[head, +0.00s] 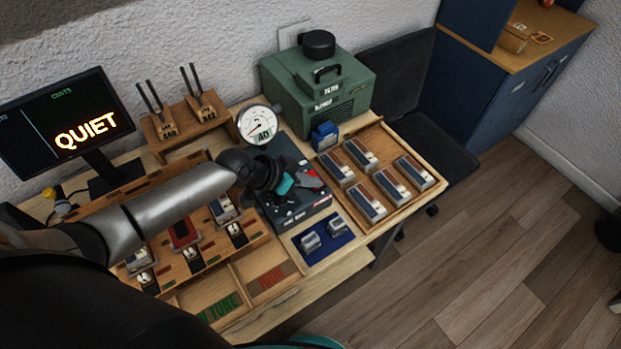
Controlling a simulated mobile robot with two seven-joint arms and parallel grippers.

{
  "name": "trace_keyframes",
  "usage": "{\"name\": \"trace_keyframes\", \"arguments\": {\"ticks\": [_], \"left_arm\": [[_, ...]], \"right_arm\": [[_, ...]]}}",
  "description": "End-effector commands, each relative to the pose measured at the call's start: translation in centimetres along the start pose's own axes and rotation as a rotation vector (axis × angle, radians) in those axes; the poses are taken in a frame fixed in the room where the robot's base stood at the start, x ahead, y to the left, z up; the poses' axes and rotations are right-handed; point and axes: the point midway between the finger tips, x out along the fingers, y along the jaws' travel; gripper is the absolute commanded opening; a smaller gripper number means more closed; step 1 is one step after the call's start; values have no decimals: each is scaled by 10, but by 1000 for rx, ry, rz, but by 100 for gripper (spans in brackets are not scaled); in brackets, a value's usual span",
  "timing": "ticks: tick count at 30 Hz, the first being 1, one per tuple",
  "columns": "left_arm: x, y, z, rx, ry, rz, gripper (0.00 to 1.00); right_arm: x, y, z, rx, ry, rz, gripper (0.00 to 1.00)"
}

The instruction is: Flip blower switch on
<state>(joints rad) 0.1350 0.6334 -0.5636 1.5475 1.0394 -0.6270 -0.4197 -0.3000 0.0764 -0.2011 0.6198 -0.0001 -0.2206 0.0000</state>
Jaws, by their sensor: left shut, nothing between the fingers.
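The blower (318,88) is a green box with a black round cap and a handle on top, at the back of the bench; its front lettering is small and partly readable. A dark panel box (300,205) stands in front of it, beside a round white gauge (259,124) that reads 40. My left gripper (297,182) is over this panel box, shut and empty, its arm coming in from the left. It hides part of the panel's top. A red and grey part shows by the fingers. I cannot make out the blower switch or its position. My right gripper is not in view.
A wooden tray (428,190) with several metal-and-wood blocks is at the right. A small blue object (324,136) stands before the blower. A blue mat (324,250) holds small metal pieces. A screen (70,122) reading QUIET and two-pronged forks (201,97) stand at the back left.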

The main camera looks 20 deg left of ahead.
Motion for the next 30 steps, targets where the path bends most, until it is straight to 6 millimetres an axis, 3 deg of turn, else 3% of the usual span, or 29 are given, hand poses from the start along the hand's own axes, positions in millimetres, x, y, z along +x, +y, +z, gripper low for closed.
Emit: {"name": "trace_keyframes", "arguments": {"ticks": [17, 30], "left_arm": [[-5, -14, -3, -1, -4, 0, 0], [-8, -13, -8, -1, -3, 1, 0]], "right_arm": [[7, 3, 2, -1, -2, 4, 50], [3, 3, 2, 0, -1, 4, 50]]}}
